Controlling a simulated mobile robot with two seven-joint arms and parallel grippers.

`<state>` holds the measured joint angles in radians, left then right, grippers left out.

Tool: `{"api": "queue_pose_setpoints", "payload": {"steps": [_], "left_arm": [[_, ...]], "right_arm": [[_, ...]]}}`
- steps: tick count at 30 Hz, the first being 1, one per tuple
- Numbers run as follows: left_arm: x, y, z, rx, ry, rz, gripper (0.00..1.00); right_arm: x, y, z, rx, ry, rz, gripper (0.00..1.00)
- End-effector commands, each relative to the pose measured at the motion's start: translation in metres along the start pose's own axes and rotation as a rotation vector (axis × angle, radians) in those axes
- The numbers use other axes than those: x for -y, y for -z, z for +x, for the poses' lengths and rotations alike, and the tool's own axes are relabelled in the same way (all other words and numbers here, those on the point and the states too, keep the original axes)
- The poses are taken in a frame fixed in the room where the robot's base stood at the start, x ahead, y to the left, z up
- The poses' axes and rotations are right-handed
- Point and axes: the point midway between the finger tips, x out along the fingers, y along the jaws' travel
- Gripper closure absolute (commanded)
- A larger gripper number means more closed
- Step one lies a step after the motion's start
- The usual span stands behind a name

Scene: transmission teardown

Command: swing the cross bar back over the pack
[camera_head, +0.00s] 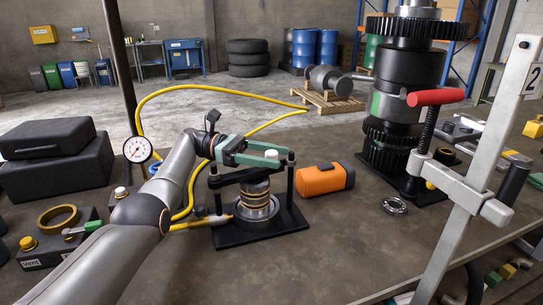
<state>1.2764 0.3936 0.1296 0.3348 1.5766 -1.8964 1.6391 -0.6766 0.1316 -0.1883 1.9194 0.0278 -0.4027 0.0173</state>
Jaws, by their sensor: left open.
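A press stand with a black base plate (262,232) and two upright posts stands on the bench in the middle of the head view. The pack (255,196), a short stack of dark and brass-coloured rings, sits on it between the posts. The black cross bar (232,178) lies at the height of the post tops and appears to pass above the pack; my gripper hides part of it. My left gripper (274,158), with teal fingers, is open at the top of the stand, close to the bar and a white-capped knob. I cannot tell whether it touches them. My right gripper is out of view.
An orange block-shaped case (325,179) lies just right of the stand. A tall gear shaft (400,90) and a bar clamp with a red handle (436,97) stand at the right. A yellow hose (200,88) loops behind my arm. Black cases (55,165) sit at the left.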

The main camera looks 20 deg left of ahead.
Motion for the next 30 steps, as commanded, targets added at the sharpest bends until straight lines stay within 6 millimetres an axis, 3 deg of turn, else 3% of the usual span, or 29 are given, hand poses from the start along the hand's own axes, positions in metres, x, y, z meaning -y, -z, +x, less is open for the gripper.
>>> {"api": "queue_pose_setpoints", "payload": {"steps": [7,14,30], "left_arm": [[0.000,-0.005,0.000,0.001,-0.001,0.003,0.33],[0.001,-0.035,0.001,0.000,0.000,0.004,0.33],[0.029,-0.067,0.009,0.000,0.000,0.004,0.33]], "right_arm": [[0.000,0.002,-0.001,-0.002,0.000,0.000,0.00],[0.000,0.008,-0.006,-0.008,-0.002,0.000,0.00],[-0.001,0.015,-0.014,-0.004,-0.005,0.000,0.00]]}}
